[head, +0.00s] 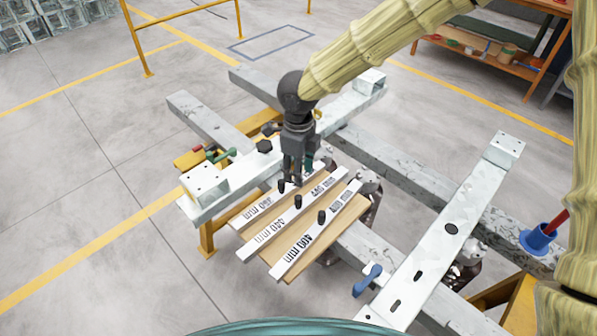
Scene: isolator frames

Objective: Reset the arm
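My arm (375,45) reaches in from the upper right, its yellowish ribbed sleeve bent over the frame. My dark gripper (298,177) points down above the far end of a wooden board (345,222). Its fingers are small and partly overlap the bars behind them. I cannot tell if they are open, shut or touching anything. Three white gauge bars lie side by side on the board, each with a black knob; the near one (290,258) reads 400 mm. The middle bar (262,240) and far bar (250,217) also carry millimetre labels.
Grey steel beams (405,170) and pale crossbars (440,235) surround the board. A blue handle (367,280), a green-handled tool (220,155) and a blue holder (538,239) sit on or beside them. A yellow rail (140,50) and shelf (490,50) stand behind. Floor at left is clear.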

